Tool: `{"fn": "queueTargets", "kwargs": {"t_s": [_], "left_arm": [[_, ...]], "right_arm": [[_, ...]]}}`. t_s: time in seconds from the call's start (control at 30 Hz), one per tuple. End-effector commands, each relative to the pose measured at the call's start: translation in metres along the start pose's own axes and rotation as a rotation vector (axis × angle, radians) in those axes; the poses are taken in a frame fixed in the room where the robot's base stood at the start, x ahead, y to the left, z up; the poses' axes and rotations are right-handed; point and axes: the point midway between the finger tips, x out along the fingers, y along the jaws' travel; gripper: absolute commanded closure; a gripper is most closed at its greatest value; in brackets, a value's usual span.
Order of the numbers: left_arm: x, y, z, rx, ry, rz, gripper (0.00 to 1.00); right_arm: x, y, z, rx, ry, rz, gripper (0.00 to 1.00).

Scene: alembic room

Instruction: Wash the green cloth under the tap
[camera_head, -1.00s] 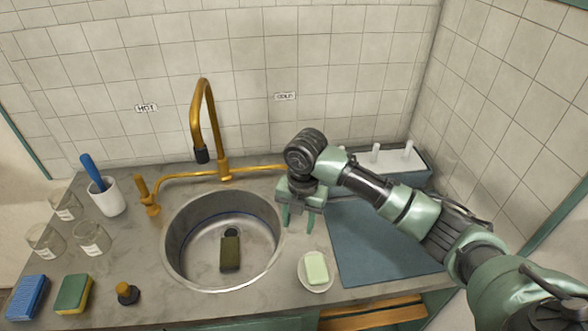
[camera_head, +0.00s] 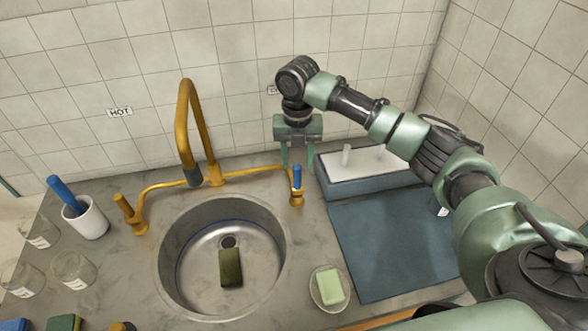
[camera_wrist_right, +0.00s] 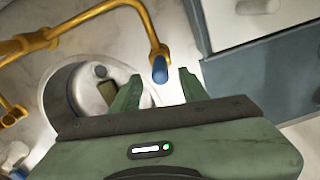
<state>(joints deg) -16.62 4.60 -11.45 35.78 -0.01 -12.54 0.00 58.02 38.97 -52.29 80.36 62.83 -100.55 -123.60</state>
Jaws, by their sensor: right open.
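The green cloth, a dark olive folded piece (camera_head: 231,267), lies in the round steel sink (camera_head: 172,240) just in front of the drain. The brass tap (camera_head: 190,120) arches over the back of the sink, and no water shows from its spout. Its blue cold handle (camera_head: 297,178) stands at the right end of the pipe, and the other handle (camera_head: 124,205) at the left. My right gripper (camera_head: 297,158) is open by the cold handle. In the right wrist view the blue handle (camera_wrist_right: 160,70) shows between the open fingertips (camera_wrist_right: 158,80). My left gripper is out of view.
A soap bar (camera_head: 331,286) on a dish sits right of the sink. A blue mat (camera_head: 390,245) and a pale-topped tray (camera_head: 350,187) lie farther right. A white cup (camera_head: 85,220) with a blue-handled tool and glass jars stand left. The tiled wall closes the back.

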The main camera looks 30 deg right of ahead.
Motion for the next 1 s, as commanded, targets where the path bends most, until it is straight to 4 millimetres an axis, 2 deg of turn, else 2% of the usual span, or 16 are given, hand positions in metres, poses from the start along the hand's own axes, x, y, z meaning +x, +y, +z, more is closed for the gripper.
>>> {"fn": "queueTargets", "kwargs": {"t_s": [0.1,0.23,0.43,0.6,0.73,0.9,1.0], "left_arm": [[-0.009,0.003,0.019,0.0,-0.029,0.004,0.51],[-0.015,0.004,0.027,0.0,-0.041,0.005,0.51],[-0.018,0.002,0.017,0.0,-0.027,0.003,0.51],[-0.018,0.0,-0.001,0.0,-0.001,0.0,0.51],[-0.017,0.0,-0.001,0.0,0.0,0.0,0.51],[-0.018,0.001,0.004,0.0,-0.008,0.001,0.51],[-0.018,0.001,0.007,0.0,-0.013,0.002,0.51]], "right_arm": [[0.019,0.0,-0.001,0.001,0.005,-0.002,0.56],[0.039,0.0,-0.001,0.0,0.003,-0.001,0.56],[0.058,0.0,-0.001,0.0,0.0,-0.001,0.56],[0.062,0.0,0.0,-0.001,-0.001,0.0,0.56],[0.062,0.0,-0.001,-0.001,-0.001,0.0,0.56],[0.062,0.0,-0.001,0.0,-0.001,0.0,1.0],[0.062,0.0,0.0,0.0,-0.001,0.0,1.0]]}}
